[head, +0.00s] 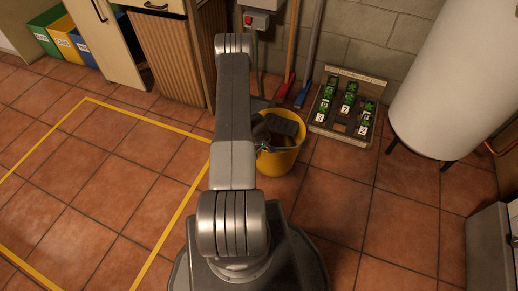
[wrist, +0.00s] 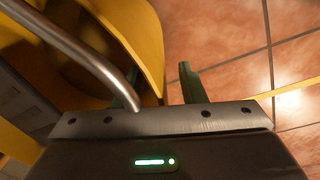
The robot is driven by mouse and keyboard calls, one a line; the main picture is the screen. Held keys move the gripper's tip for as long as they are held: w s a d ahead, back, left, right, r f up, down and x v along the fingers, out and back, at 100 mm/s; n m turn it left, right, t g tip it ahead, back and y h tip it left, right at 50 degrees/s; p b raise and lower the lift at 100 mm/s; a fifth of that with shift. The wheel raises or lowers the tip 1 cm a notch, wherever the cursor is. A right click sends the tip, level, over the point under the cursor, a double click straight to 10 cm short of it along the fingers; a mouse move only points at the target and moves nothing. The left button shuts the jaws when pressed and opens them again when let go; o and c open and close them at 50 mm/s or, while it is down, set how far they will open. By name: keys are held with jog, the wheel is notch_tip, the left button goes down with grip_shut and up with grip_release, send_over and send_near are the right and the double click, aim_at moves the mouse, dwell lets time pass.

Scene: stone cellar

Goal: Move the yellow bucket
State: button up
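The yellow bucket (head: 282,162) stands on the tiled floor beyond my arm, its left side and part of its opening hidden by my arm and wrist. In the wrist view its yellow wall (wrist: 149,45) fills the upper left, with a grey metal handle (wrist: 90,45) crossing in front. My gripper (wrist: 154,72) is open, with two green fingers apart. One finger overlaps the bucket's inside and the other shows over the floor, with the wall's edge between them. I cannot tell whether either finger touches it. In the head view my gripper (head: 264,147) is at the bucket's left rim.
A yellow floor outline (head: 160,240) encloses clear tiles at left. A wooden cabinet (head: 175,55), red broom (head: 288,80) and blue broom (head: 305,85) stand behind.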

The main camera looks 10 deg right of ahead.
jog(key=shift+f, duration=0.35)
jog(key=shift+c, duration=0.5)
grip_shut()
dwell(0.8)
